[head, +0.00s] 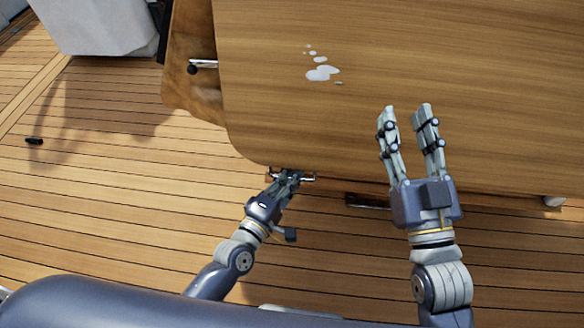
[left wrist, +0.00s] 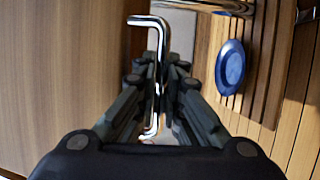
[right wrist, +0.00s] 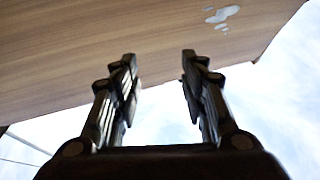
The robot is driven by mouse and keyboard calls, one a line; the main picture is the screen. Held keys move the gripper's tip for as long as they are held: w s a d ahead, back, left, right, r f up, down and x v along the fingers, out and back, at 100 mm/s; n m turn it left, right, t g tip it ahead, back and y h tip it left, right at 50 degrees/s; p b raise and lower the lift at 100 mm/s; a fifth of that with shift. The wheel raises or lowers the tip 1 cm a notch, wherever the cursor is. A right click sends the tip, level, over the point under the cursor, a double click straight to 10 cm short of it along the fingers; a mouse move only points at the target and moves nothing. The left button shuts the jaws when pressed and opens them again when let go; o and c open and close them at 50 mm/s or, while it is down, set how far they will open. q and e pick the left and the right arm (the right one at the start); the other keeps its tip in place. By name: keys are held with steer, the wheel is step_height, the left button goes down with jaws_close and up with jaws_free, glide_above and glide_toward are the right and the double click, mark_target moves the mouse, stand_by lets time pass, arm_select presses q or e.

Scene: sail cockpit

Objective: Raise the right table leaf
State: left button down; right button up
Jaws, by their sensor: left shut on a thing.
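The broad brown table leaf (head: 400,60), with white spots on its face, fills the upper part of the head view. It also shows across the top of the right wrist view (right wrist: 100,60). My left gripper (head: 290,175) is shut on a chrome handle (head: 308,178) at the leaf's lower left edge. In the left wrist view the bent chrome handle (left wrist: 153,85) runs between the fingers, beside a wood panel. My right gripper (head: 405,108) is open and empty in front of the leaf, with its fingers spread apart. Whether it touches the leaf cannot be told.
A second chrome handle with a dark knob (head: 203,64) sticks out at the table's left end. A grey block (head: 98,25) stands at the upper left. A small dark fitting (head: 34,140) lies on the open plank deck. A blue disc (left wrist: 230,67) shows beside my left gripper.

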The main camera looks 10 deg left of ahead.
step_height(320, 180, down, 15)
steer(key=s+d+g+h+p, duration=0.2)
steer(key=d+g+h+p, duration=0.1)
steer(key=g, duration=0.6)
steer(key=shift+s+d+f+g+h+p, duration=0.5)
steer(key=shift+s+d+f+g+p, duration=1.15)
steer(key=shift+s, duration=2.05)
steer(key=shift+s+d+f+g+h+p, duration=0.6)
steer(key=shift+s+f+g+p, duration=0.55)
steer(key=shift+s+f+g, duration=1.85)
arm_select(q)
steer(key=s+r+p, duration=0.2)
steer(key=s+r, duration=0.1)
steer(key=s, duration=0.4)
steer(key=s+r+g+p, duration=0.1)
steer(key=s+r, duration=0.3)
steer(key=s, duration=0.4)
steer(key=shift+s+r+p, duration=0.2)
steer(key=shift+r+p, duration=0.05)
steer(key=shift+p, duration=0.3)
arm_select(e)
step_height(320, 180, down, 13)
steer(key=s, duration=0.1)
steer(key=shift+m, duration=0.3)
steer(key=shift+f, duration=0.1)
